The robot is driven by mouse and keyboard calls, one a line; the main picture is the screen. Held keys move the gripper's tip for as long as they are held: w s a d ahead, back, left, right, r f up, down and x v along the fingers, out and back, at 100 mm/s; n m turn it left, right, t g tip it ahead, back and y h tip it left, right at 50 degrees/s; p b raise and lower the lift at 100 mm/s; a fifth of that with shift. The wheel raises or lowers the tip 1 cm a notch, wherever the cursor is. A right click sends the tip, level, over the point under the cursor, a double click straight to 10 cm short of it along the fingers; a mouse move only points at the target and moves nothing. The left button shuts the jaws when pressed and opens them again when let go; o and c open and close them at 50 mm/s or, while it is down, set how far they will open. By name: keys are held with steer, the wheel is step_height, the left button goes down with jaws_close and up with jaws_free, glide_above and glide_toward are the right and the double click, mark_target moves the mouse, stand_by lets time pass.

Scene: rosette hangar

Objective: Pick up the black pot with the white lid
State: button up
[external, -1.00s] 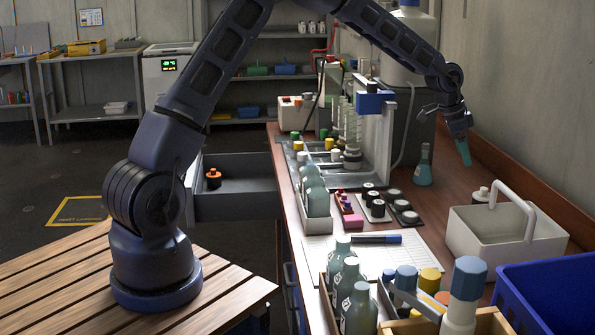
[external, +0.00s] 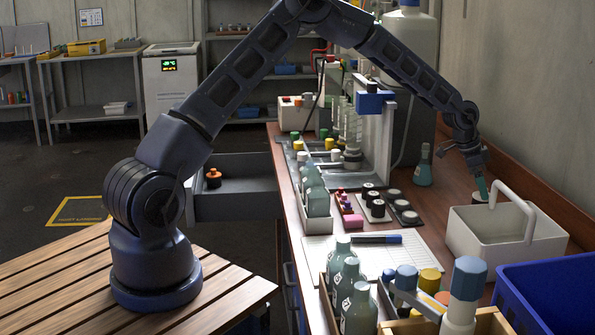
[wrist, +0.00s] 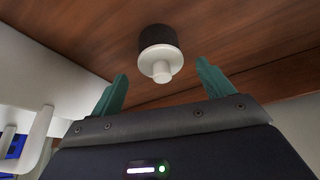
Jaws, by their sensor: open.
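The black pot with the white lid (wrist: 159,50) stands on the wooden bench in the wrist view, ahead of my fingers and roughly midway between them. In the external view the pot (external: 478,197) is mostly hidden behind the white carrier and my gripper. My gripper (wrist: 160,88) is open and empty, its two green fingers spread wide on either side of the pot's line. In the external view my gripper (external: 482,188) is just above the pot, pointing down. I cannot tell the exact gap between the fingertips and the lid.
A white carrier with an arched handle (external: 487,243) stands right beside the pot. A blue crate (external: 545,296) is in front of it. A teal flask (external: 423,168) stands behind to the left. A wooden rim (external: 529,192) and wall bound the bench at the right.

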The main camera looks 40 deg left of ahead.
steer(key=shift+x, duration=2.4)
steer(key=shift+a, duration=0.15)
steer(key=c, duration=1.1)
